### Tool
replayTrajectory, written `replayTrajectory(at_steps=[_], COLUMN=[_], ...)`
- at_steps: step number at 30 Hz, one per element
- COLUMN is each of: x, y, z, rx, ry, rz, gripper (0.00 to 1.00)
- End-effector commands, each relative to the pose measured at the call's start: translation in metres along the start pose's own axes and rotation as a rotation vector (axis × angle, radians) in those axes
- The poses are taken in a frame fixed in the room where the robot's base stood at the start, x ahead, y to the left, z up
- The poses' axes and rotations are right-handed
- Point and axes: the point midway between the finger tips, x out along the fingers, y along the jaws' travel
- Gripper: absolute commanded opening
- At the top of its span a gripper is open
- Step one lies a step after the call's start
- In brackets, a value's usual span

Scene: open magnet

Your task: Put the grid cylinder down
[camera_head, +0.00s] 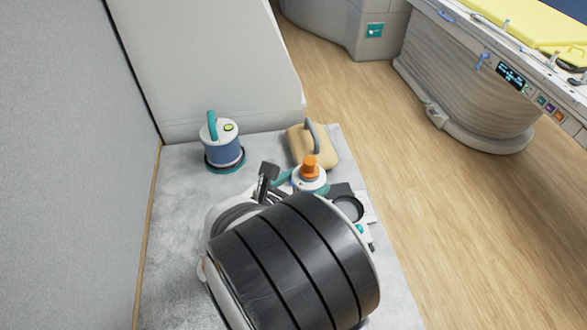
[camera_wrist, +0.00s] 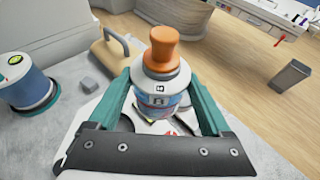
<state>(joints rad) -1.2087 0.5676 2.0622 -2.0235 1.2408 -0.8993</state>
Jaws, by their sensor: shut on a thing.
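The grid cylinder (camera_wrist: 163,88) has an orange knob, a white collar and a clear-looking, blue-tinted body with dark markings. In the wrist view it stands upright between the teal fingers of my gripper (camera_wrist: 160,98), which is shut on it. In the head view its orange knob and white top (camera_head: 309,170) show just beyond my dark arm, which hides the lower part. I cannot tell whether its base touches the surface below.
A blue cylinder (camera_head: 226,153) with a teal handle stands at the back left of the grey top (camera_head: 178,215). A beige block (camera_head: 318,150) with a grey handle is just behind the held cylinder. The top's left strip is clear. A grey wall (camera_head: 60,160) borders it.

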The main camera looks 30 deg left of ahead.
Motion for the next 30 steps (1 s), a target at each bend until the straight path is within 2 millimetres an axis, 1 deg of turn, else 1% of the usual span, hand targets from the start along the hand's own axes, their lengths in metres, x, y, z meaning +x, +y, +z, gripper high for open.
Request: replayTrajectory(at_steps=[1,7,9,12,14,18,20,30], x=[-0.001,-0.007,-0.009,-0.011,-0.01,0.001,0.004,0.005], y=[0.01,0.052,0.065,0.076,0.079,0.08,0.08,0.08], z=[-0.007,-0.04,-0.049,-0.058,-0.064,-0.09,-0.096,-0.1], rx=[-0.002,-0.001,-0.002,0.0,-0.002,-0.004,-0.002,-0.001], ry=[0.0,-0.001,0.0,-0.001,-0.001,0.0,0.0,0.0], rz=[0.004,0.004,0.004,0.003,0.002,0.0,0.001,0.003], gripper=[0.05,0.05,0.05,0.05,0.05,0.05,0.05,0.05])
